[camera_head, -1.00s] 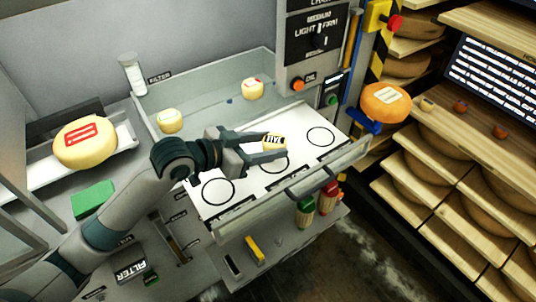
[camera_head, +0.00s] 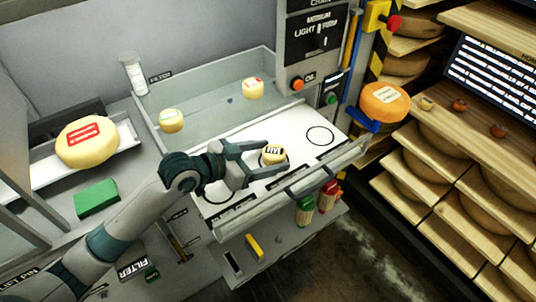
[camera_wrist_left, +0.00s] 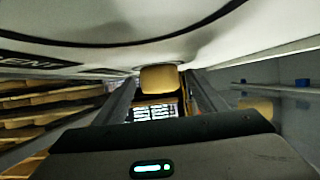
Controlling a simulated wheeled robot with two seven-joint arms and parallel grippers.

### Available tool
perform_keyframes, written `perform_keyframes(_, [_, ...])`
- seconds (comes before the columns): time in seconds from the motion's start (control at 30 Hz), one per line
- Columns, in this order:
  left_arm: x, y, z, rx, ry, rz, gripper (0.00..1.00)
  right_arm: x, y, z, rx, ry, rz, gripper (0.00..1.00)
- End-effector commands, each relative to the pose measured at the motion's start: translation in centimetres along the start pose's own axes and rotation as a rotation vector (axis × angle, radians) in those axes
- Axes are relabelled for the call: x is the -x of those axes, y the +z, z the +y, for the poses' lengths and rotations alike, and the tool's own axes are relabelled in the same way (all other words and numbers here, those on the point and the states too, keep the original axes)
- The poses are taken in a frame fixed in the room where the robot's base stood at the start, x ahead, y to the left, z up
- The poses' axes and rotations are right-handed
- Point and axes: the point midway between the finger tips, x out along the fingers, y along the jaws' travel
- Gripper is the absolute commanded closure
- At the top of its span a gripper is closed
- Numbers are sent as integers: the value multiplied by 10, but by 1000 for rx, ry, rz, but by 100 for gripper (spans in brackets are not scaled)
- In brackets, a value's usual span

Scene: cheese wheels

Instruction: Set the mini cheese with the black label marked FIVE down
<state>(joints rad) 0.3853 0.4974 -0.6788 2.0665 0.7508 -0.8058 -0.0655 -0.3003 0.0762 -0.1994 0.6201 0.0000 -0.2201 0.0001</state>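The mini cheese with the black label (camera_head: 273,154) is small and pale yellow. It sits on the white board (camera_head: 290,133), over the middle printed circle, which it and my gripper partly hide. The label's lettering is small and turned over in the head view. My left gripper (camera_head: 274,153) is open, with its fingertips on either side of the cheese. In the left wrist view, the cheese (camera_wrist_left: 160,78) stands between the two spread finger ends against the white surface. My right gripper is not in view.
Two other mini cheeses, one on the left (camera_head: 171,121) and one with a red label (camera_head: 252,89), sit in the grey tray (camera_head: 205,93) behind. A drawer handle (camera_head: 312,186) runs along the front. The right circle (camera_head: 320,136) is empty.

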Motion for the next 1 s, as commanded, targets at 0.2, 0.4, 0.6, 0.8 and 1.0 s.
perform_keyframes(0.2, [0, 0, 0, 0, 0, 0, 35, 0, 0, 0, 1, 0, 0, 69])
perform_keyframes(0.4, [2, -3, 0, 0, 0, 0, 35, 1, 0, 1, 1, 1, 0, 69])
perform_keyframes(0.6, [20, 0, -1, -1, -2, -1, 35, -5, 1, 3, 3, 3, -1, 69])
perform_keyframes(0.8, [52, 0, -1, -3, -2, -1, 35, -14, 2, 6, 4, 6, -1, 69])
perform_keyframes(1.0, [86, 0, -1, -2, -2, -1, 35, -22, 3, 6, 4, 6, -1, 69])
